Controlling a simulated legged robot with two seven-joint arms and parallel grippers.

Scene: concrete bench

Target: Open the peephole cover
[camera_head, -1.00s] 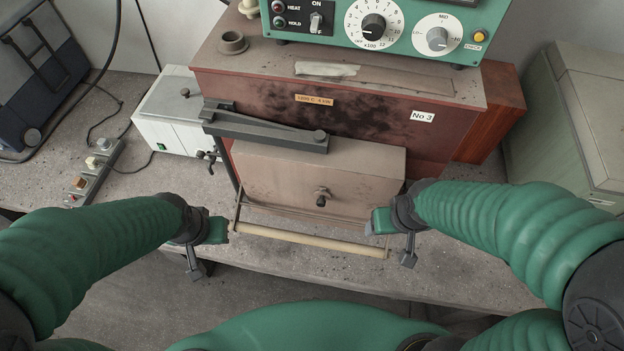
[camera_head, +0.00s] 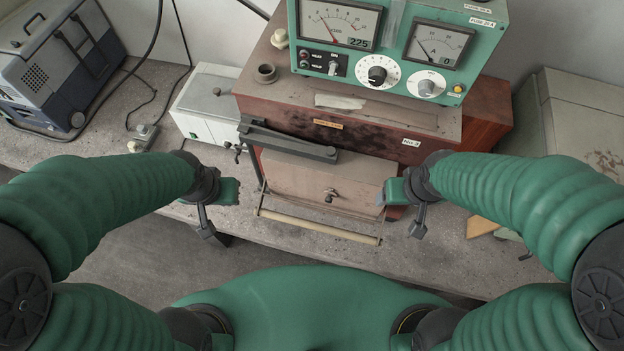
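The peephole cover seems to be the small metal piece with a dark knob (camera_head: 329,195) on the front of the pinkish-beige furnace door (camera_head: 300,178). It hangs down, and no opening shows behind it. The door looks shut against the red-brown furnace (camera_head: 360,135). My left gripper (camera_head: 230,190) is left of the door, apart from the knob. My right gripper (camera_head: 387,191) is at the door's right edge in the picture, with the knob to its left; I cannot tell whether it touches the door. Neither gripper visibly holds anything; their finger gaps do not show clearly.
A pale handle bar (camera_head: 318,226) runs below the door on thin rods. A dark lever arm (camera_head: 290,142) crosses above the door. A green meter box (camera_head: 400,45) stands on the furnace. A white-green box (camera_head: 205,105) is at left. The bench front (camera_head: 300,240) is mostly clear.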

